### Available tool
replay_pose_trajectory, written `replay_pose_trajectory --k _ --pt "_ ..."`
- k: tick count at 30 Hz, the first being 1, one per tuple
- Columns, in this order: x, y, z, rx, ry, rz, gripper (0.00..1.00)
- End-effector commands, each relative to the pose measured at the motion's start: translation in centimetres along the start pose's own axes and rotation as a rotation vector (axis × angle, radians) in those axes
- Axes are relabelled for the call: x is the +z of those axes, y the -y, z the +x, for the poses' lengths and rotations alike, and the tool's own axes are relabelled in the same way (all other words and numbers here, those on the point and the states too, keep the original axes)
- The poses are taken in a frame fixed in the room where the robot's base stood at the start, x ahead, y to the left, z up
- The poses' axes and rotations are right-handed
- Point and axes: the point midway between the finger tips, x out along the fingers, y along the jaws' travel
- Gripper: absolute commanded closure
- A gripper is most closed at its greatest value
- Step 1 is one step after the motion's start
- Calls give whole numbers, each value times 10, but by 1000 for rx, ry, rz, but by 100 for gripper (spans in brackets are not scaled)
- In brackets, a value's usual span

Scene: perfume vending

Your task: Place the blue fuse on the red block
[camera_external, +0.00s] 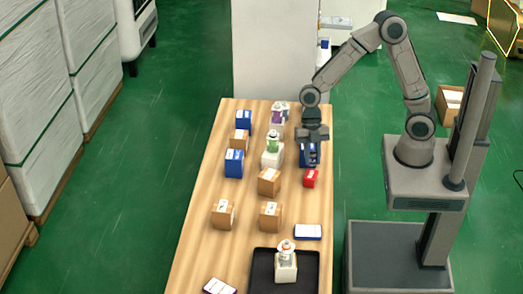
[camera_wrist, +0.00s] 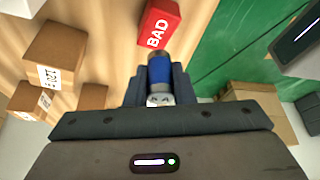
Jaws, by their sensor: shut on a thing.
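The blue fuse (camera_wrist: 159,70), a blue cylinder with metal ends, is held between the fingers of my gripper (camera_wrist: 158,82) in the wrist view. The red block (camera_wrist: 158,20) with white "BAD" lettering lies just beyond the fuse's far end. I cannot tell whether they touch. In the external view, my gripper (camera_external: 312,150) is above the right edge of the table, behind the red block (camera_external: 310,178). The fuse cannot be clearly made out there.
The wooden table (camera_external: 205,235) holds several brown boxes (camera_external: 269,182), blue boxes (camera_external: 234,163) and white stands with bottles (camera_external: 272,150). A black tray (camera_external: 262,280) with a bottle on a white block is at the front.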

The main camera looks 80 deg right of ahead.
Motion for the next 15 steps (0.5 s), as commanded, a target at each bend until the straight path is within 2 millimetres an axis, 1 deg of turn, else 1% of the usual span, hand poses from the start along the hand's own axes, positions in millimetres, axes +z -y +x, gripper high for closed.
replay_pose_trajectory --k 2,6,9,12,15 --pt "0 -1 5 -1 0 0 100" --pt "8 0 24 -3 -1 0 100" --pt "13 -1 35 -1 0 1 100" --pt "14 -1 39 -1 0 0 100" --pt "15 -1 39 0 1 0 100"
